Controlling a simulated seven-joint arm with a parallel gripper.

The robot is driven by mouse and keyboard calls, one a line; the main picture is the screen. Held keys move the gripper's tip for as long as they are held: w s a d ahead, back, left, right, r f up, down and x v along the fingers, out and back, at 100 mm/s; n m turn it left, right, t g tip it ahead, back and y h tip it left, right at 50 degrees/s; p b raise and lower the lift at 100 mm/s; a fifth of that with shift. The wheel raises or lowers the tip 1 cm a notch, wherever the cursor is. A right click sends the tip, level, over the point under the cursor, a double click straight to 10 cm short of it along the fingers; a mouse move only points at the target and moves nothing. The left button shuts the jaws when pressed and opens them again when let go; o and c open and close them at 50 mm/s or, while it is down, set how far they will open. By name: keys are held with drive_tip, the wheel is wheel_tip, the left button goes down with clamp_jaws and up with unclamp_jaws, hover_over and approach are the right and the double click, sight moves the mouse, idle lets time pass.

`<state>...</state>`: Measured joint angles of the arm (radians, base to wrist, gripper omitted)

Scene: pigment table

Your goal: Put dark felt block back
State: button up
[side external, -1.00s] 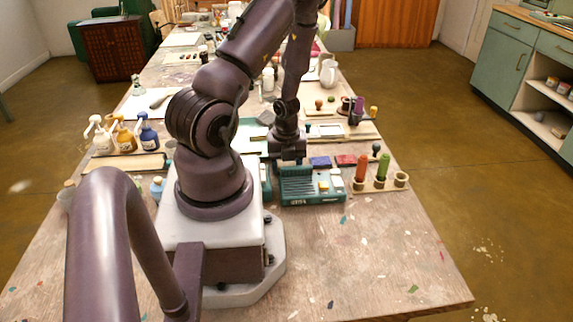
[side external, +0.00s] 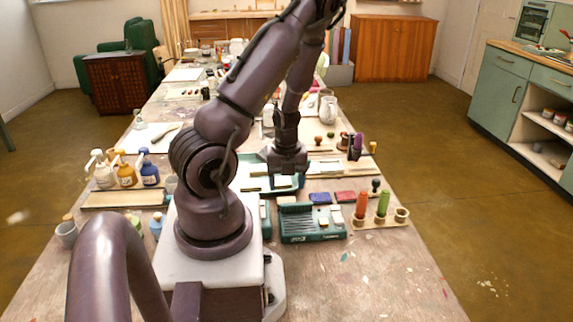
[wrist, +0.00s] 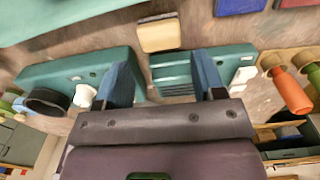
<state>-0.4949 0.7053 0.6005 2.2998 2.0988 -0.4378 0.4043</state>
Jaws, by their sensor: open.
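I cannot pick out the dark felt block in the current views. My gripper (side external: 287,174) hangs above the table near the teal slotted tray (side external: 312,238). In the wrist view my gripper (wrist: 163,78) has its two blue fingers wide apart, with nothing between them. The slotted tray (wrist: 172,72) shows beyond and below the fingers. A cream-topped wooden block (wrist: 158,36) lies on the table just past that tray. Small pale blocks (wrist: 242,78) sit at the tray's right end.
A large teal tray (side external: 252,184) lies behind my gripper. Red (side external: 345,196) and blue (side external: 320,198) pads lie right of it. A wooden rack (side external: 372,224) holds orange and green handled tools. Pump bottles (side external: 126,176) stand at left.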

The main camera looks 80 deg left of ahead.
sight(287, 200)
drive_tip(key=w+d+r+n+t+y, duration=0.1)
drive_tip(key=w+r+n+t+y, duration=0.2)
drive_tip(key=w+r+n, duration=0.5)
drive_tip(key=w+d+r+n+t+y, duration=0.15)
drive_tip(key=w+r+t+y, duration=0.35)
drive_tip(key=r, duration=0.7)
drive_tip(key=s+d+r+n+h, duration=0.2)
drive_tip(key=d, duration=0.5)
drive_tip(key=s+d+r+n+g+h, duration=0.1)
drive_tip(key=s+d+r+n+h, duration=0.2)
drive_tip(key=d, duration=0.5)
drive_tip(key=s+d+r+n+g+h, duration=0.1)
drive_tip(key=s+d+r+n+h, duration=0.2)
drive_tip(key=d, duration=0.4)
drive_tip(key=shift+d+r, duration=0.2)
drive_tip(key=shift+d, duration=0.15)
